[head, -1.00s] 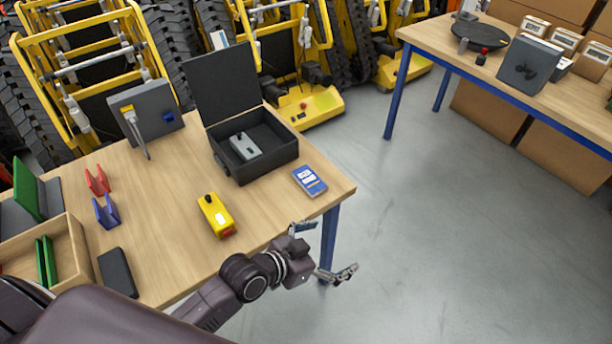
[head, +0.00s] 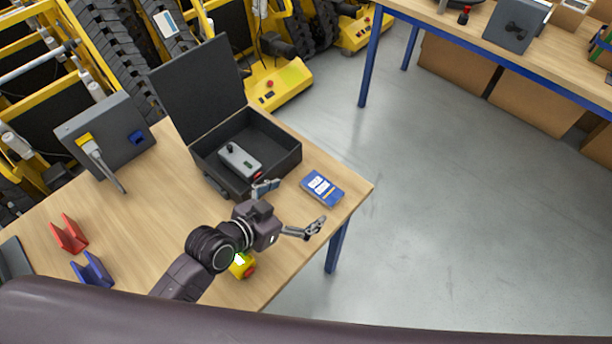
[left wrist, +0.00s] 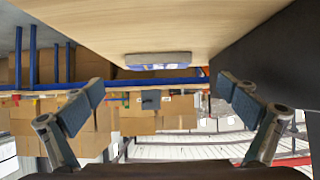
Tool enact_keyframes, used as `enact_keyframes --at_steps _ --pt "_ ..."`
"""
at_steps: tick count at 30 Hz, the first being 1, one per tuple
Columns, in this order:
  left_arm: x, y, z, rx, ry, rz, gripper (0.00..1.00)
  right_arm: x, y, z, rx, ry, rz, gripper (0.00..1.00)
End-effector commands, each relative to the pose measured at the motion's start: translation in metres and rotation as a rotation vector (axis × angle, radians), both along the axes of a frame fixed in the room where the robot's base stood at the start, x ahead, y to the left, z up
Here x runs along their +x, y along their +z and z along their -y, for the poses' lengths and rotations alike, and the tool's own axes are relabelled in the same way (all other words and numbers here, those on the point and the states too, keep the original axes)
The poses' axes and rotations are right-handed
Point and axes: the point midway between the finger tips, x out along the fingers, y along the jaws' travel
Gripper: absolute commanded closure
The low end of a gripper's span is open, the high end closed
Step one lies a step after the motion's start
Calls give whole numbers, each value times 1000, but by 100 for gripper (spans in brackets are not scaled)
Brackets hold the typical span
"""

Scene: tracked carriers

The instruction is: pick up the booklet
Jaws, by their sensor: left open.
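The booklet (head: 321,188) is blue with white panels and lies flat on the wooden table (head: 345,208) near its right corner. In the left wrist view the booklet (left wrist: 158,59) shows edge-on, a thin grey-blue slab against the tabletop, which appears at the top of that picture. My left gripper (head: 291,207) is open and empty, with its fingers spread and pointing towards the booklet from the lower left. In the left wrist view the open fingers (left wrist: 160,92) stand either side of the booklet's line, short of it. My right gripper is not in view.
An open black case (head: 290,158) with a grey device (head: 240,160) inside stands close to the booklet's left. A yellow device (head: 243,266) is partly hidden under my left arm. Red (head: 69,233) and blue (head: 92,270) holders are at left. Floor is clear beyond the table edge.

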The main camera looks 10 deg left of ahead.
Motion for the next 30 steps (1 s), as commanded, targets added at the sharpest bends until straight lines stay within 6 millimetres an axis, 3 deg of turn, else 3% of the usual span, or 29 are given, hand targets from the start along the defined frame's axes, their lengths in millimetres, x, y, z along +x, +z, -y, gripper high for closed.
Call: enact_keyframes --at_steps 30 --pt "55 -33 45 -1 0 1 0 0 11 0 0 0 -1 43"
